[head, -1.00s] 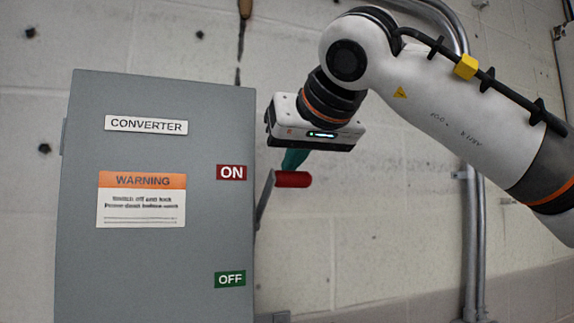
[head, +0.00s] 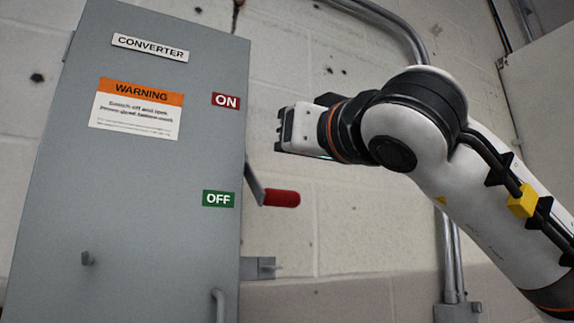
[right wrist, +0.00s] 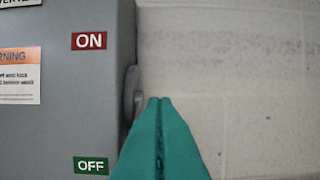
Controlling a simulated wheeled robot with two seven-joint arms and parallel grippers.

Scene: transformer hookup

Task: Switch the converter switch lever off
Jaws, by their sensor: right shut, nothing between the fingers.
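The grey converter box (head: 130,225) stands at the left of the head view, with a red ON label (head: 226,100) above a green OFF label (head: 218,199). Its lever, with a red handle (head: 282,198), slopes down from the box's right side, the handle level with OFF. My right gripper's body (head: 298,130) is above the handle, apart from it; its fingers are hidden there. In the right wrist view the teal fingers (right wrist: 160,100) are shut and empty, beside a grey round part (right wrist: 132,95) on the box's side. The handle is not visible there. My left gripper is out of view.
A pale block wall (head: 350,230) is behind the box. A metal conduit (head: 452,260) runs down the wall on the right. A small latch (head: 258,268) juts from the box's lower right side. The space right of the handle is clear.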

